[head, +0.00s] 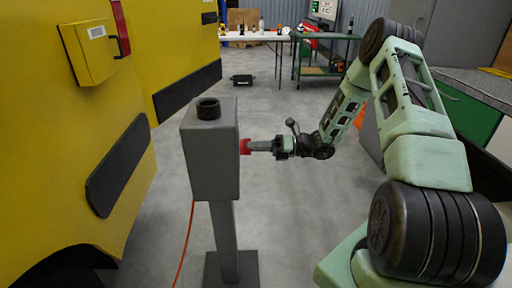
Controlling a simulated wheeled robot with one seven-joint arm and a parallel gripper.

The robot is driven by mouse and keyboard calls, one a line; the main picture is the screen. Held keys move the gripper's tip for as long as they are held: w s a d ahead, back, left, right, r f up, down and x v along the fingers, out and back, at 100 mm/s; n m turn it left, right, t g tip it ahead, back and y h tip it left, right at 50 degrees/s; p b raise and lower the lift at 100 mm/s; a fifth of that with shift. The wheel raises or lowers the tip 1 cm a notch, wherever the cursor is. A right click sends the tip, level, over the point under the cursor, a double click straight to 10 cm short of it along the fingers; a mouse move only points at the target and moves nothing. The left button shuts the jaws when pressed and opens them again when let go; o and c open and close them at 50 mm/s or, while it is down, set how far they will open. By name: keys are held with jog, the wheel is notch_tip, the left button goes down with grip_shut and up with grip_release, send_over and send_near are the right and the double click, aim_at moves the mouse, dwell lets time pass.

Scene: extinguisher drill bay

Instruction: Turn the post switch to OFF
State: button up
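The post switch is a grey box (210,150) on a grey post (224,240) with a dark base plate on the floor. A black round collar (208,109) sits on top of the box. A red knob (245,146) sticks out of the box's right side. My gripper (256,146) reaches in from the right, with its fingertips at the red knob. The fingers appear close together around or against the knob, but at this size I cannot tell whether they grip it. No ON or OFF marking can be read from here.
Yellow vehicle panels (180,45) with a yellow box (88,52) stand close on the left. An orange cable (184,245) runs down beside the post. A white table (255,37) and green cart (325,70) stand at the back. A black case (242,80) lies on the open floor.

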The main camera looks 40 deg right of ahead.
grip_shut()
jog(key=shift+n, duration=0.3)
jog(key=shift+s+n+p, duration=0.1)
jog(key=shift+n+p, duration=1.2)
jog(key=shift+n, duration=7.3)
jog(key=shift+a, duration=0.1)
